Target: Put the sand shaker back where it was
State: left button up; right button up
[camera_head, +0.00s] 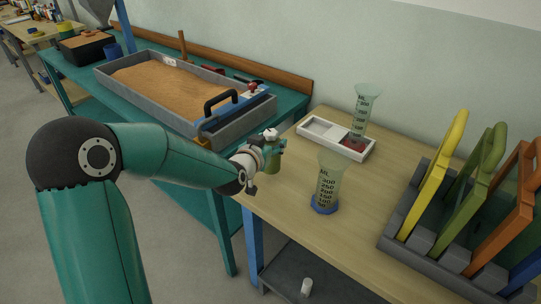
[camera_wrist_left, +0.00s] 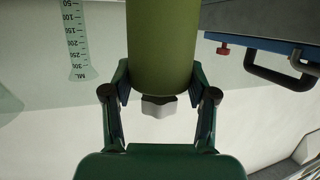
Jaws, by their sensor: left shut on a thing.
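The sand shaker is an olive-green cylinder (camera_head: 272,165) with a pale cap, upright at the near left corner of the wooden table. My left gripper (camera_head: 266,152) is shut around it, coming in from the left. I cannot tell whether its base touches the tabletop. In the left wrist view, which is upside down, the green body (camera_wrist_left: 162,40) sits between the two fingers of the gripper (camera_wrist_left: 162,88), with the pale cap showing below it. My right gripper is in neither view.
A measuring cylinder (camera_head: 328,182) with a blue base stands right of the shaker. A white compartment tray (camera_head: 324,129) and another cylinder (camera_head: 362,105) are behind. A rack (camera_head: 421,249) of coloured frames fills the right. A sand flume (camera_head: 232,126) lies on the teal bench.

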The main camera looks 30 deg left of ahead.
pick_arm(q)
jog(key=shift+f, duration=2)
jog(key=shift+f+b, duration=0.15)
jog(key=shift+b, duration=0.15)
jog(key=o, duration=1.3)
jog(key=v, duration=1.2)
jog(key=shift+b, duration=0.4)
